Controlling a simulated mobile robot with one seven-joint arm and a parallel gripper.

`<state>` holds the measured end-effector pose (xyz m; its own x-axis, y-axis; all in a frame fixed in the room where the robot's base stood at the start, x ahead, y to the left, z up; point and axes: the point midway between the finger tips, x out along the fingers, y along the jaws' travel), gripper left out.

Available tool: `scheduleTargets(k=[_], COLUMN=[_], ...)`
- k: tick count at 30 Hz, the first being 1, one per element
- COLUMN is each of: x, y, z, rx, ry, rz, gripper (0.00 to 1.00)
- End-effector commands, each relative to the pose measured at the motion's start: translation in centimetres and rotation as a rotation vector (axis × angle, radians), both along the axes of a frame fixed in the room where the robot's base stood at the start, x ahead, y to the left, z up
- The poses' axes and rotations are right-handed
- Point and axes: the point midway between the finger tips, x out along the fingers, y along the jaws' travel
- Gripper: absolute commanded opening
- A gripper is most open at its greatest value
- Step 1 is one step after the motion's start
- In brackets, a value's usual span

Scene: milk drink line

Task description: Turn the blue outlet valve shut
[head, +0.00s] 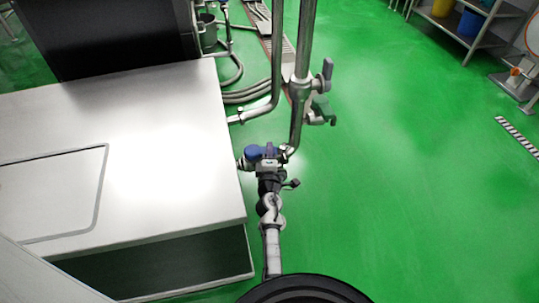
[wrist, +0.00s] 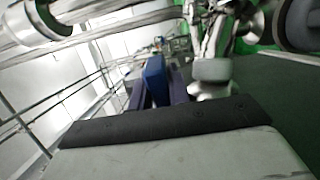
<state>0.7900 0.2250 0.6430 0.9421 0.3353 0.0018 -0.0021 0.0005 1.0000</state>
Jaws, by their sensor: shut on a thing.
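The blue outlet valve handle (head: 253,152) shows in the head view beside the right edge of the white cabinet, on the pipework at the foot of a steel pipe. My gripper (head: 268,160) is at the handle, with my arm reaching up from the bottom of the picture. In the wrist view the blue handle (wrist: 155,78) stands upright between the two dark fingers of my gripper (wrist: 158,92), which is shut on it. The valve body is partly hidden behind my gripper, and I cannot tell how far the valve is turned.
The white cabinet (head: 185,205) is close on the left. Grey hoses (head: 255,92) lie behind. The green floor (head: 410,190) to the right is clear.

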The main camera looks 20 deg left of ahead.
Motion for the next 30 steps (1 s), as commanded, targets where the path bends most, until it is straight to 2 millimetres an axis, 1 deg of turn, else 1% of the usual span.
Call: scheduleTargets(k=[10,11,15,16,30], x=[-0.05,-0.05,-0.06,-0.06,-0.07], y=[-0.11,-0.11,-0.1,-0.1,-0.06], z=[0.05,0.05,0.05,0.04,0.0], rx=[-0.001,-0.001,0.0,0.0,0.0], ry=[0.002,0.002,0.002,0.002,0.002], rz=[-0.014,-0.014,-0.014,-0.013,-0.012], gripper=[0.0,0.19,0.38,0.4,0.4])
